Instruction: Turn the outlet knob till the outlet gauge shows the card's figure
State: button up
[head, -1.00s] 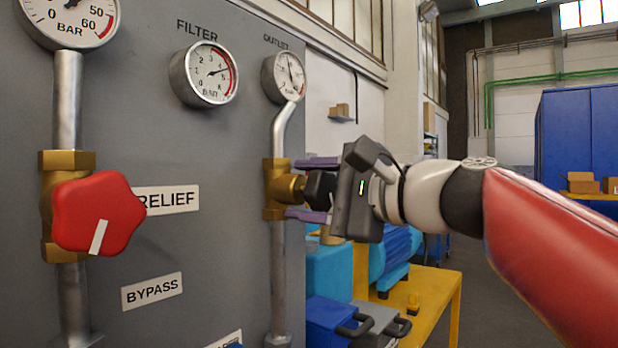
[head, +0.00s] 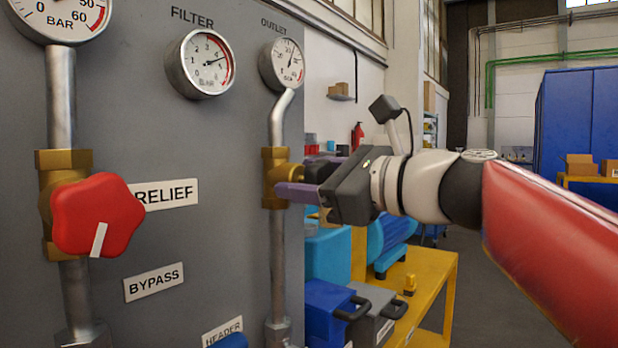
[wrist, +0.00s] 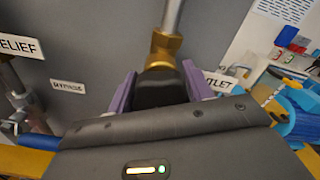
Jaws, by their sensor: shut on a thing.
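The outlet gauge (head: 281,65) is at the top right of the grey panel in the head view; its needle points up and slightly right, and its figures are too small to read surely. The brass outlet valve (head: 273,178) sits below it on a pipe. My gripper (head: 300,180) is shut on the black outlet knob (wrist: 160,90), a purple finger on either side of it in the wrist view. In the head view my gripper mostly hides the knob. I cannot make out a card with a figure.
The filter gauge (head: 200,64), the red relief knob (head: 98,215) and the bypass label (head: 154,282) are to the left on the panel. A yellow bench (head: 432,275) with blue cases stands right of the panel.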

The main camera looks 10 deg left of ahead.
jog(key=shift+m, duration=0.5)
jog(key=shift+f, duration=0.1)
jog(key=o, duration=1)
jog(key=shift+c, duration=0.2)
jog(key=shift+d, duration=0.1)
jog(key=v, duration=0.7)
jog(key=shift+d+b, duration=0.35)
jog(key=shift+b, duration=0.1)
jog(key=shift+s, duration=0.1)
